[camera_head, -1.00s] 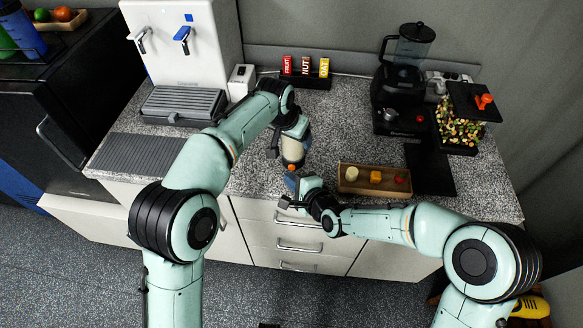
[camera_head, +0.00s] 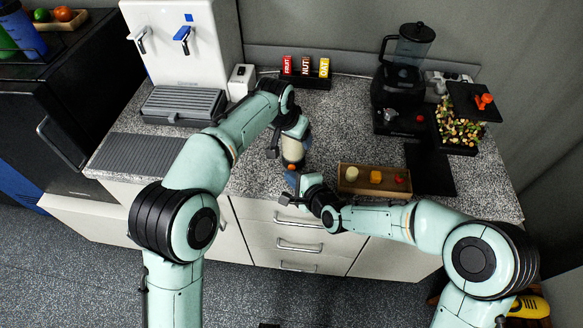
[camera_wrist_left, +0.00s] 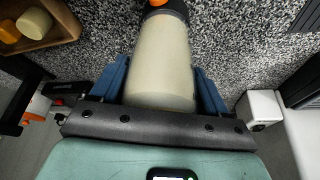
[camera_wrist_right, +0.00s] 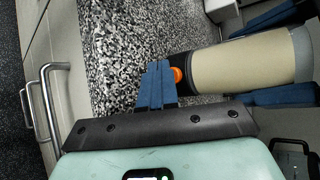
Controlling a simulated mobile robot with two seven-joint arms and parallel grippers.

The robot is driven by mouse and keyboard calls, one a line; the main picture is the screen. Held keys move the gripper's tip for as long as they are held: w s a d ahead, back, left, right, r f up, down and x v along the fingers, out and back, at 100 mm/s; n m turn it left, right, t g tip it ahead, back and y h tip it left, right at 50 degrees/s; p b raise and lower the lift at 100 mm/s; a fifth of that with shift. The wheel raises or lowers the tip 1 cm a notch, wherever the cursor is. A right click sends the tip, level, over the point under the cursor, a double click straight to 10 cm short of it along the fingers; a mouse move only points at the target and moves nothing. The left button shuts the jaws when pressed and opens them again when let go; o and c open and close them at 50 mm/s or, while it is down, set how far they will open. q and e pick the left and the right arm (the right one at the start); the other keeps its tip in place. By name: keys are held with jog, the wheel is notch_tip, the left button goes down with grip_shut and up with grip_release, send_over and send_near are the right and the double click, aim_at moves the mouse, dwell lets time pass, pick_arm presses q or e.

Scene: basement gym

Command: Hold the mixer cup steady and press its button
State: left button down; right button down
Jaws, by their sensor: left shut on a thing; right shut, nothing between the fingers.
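The mixer cup (camera_head: 292,149) has a cream body, a dark base and an orange button. It is near the counter's front edge. My left gripper (camera_head: 288,138) is shut around its body; in the left wrist view the blue fingers flank the cream cup (camera_wrist_left: 163,62). The orange button (camera_wrist_right: 179,76) is on the dark end of the cup in the right wrist view. My right gripper (camera_wrist_right: 157,80) is shut and empty, its blue fingertips right beside the button. I cannot tell for sure whether they touch it. The right gripper (camera_head: 291,180) also shows in the head view.
A wooden tray (camera_head: 374,192) with several small coloured pieces lies right of the cup. A black board (camera_head: 430,170), a blender (camera_head: 402,80) and a bin of mixed bits (camera_head: 459,130) stand further right. A dispenser (camera_head: 185,60) stands at the back left. Drawer handles (camera_head: 299,223) jut out below.

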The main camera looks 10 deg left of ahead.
jog(key=shift+w, duration=0.5)
jog(key=shift+s, duration=0.2)
dwell(0.5)
jog(key=shift+s, duration=0.75)
jog(key=shift+s, duration=2.5)
jog(key=shift+d, duration=0.1)
